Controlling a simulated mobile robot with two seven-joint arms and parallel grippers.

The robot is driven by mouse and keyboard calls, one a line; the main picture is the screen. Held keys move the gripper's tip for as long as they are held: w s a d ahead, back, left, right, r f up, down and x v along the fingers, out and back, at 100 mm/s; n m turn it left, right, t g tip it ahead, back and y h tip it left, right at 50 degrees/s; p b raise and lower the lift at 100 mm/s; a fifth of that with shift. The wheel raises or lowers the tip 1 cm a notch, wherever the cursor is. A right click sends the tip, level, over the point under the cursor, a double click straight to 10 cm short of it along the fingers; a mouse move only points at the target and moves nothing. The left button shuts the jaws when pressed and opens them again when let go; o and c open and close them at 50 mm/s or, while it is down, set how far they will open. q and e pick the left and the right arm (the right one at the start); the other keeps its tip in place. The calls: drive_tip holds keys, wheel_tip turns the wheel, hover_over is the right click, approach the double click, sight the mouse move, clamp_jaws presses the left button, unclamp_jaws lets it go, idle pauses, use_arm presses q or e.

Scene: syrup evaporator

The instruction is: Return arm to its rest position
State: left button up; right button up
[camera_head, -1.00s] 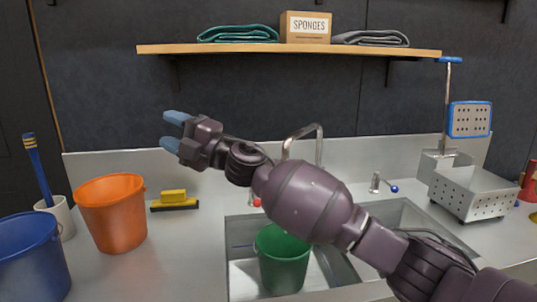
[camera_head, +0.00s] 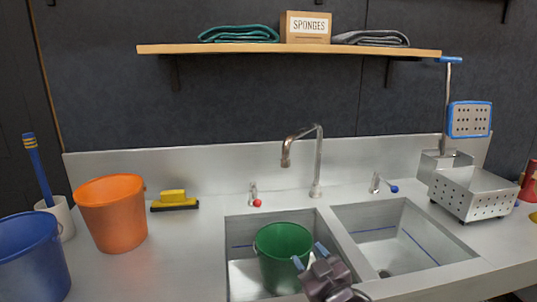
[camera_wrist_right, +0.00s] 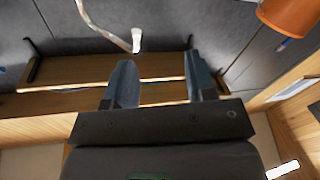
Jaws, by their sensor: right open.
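My right gripper (camera_head: 310,257) shows at the bottom of the head view, in front of the sink and by the right side of the green bucket. Its blue fingertips are apart with nothing between them. In the right wrist view the gripper (camera_wrist_right: 160,80) also shows two open, empty fingers. The rest of the right arm is mostly below the head view. My left gripper is not in view.
A green bucket (camera_head: 283,245) stands in the left sink basin; the right basin (camera_head: 395,245) is empty. The faucet (camera_head: 319,165) rises behind. An orange bucket (camera_head: 112,215), blue bucket (camera_head: 30,262) and yellow brush (camera_head: 174,198) stand left. A perforated metal basket (camera_head: 473,192) stands right.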

drive_tip(key=s+d+f+m+g+h, duration=0.2)
drive_tip(key=s+d+f, duration=0.4)
drive_tip(key=s+f, duration=0.2)
drive_tip(key=s+d+f+m+g+h, duration=0.2)
drive_tip(key=s+d+f, duration=0.4)
drive_tip(key=s+f, duration=0.3)
drive_tip(key=s+d+f+m+g+h, duration=0.2)
drive_tip(key=s+d+f, duration=0.4)
drive_tip(key=s, duration=0.7)
wheel_tip(320, 180, down, 3)
drive_tip(key=shift+s+r+m+h, duration=0.15)
drive_tip(key=shift+m+h, duration=0.25)
